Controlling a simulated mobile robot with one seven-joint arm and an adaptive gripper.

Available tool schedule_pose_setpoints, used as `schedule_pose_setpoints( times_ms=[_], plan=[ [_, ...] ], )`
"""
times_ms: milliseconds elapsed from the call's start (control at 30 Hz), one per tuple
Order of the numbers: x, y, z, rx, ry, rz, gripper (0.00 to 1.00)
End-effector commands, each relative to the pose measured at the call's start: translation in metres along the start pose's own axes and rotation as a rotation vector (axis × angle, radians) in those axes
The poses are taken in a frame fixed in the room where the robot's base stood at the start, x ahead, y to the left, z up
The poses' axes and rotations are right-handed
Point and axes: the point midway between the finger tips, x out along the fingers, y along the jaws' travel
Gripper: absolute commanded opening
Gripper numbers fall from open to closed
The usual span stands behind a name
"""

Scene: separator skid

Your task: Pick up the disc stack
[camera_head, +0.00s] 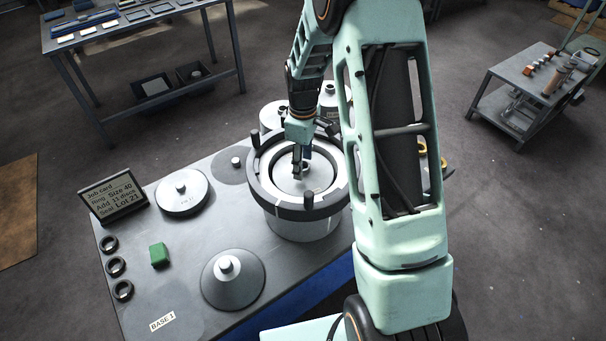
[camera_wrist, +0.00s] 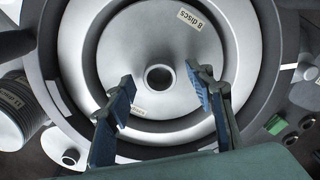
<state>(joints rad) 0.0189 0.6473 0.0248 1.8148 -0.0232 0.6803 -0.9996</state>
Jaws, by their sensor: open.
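A pale conical piece with a round centre hole sits inside the round bowl (camera_head: 310,226) on the bench. In the wrist view this conical piece (camera_wrist: 130,50) carries a label reading "8 discs". A ribbed grey stack (camera_wrist: 15,112) with a partly readable label stands outside the bowl at the left edge of the wrist view. I cannot tell for sure which is the disc stack meant. My gripper (camera_head: 298,174) points down over the bowl. In the wrist view my gripper (camera_wrist: 161,84) is open and empty, with blue-padded fingers either side of the centre hole's near edge.
The bench (camera_head: 200,235) also holds a job card (camera_head: 112,195) reading "Add 11 discs", a flat lid (camera_head: 182,192), a grey cone (camera_head: 232,280), a green block (camera_head: 159,255) and several black rings (camera_head: 116,266). Pale cylinders (camera_head: 272,114) stand behind the bowl. The bowl's dark rim surrounds my gripper.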

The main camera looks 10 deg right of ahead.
Motion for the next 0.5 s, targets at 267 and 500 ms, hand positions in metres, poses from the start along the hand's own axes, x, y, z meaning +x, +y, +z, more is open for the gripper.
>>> schedule_pose_setpoints(
  times_ms=[267, 500],
  plan=[
    [0.0047, 0.0001, 0.0002, 0.0, 0.0, 0.0, 0.49],
    [0.0044, 0.0002, 0.0002, 0.0, 0.0, 0.0, 0.25]
  ],
)
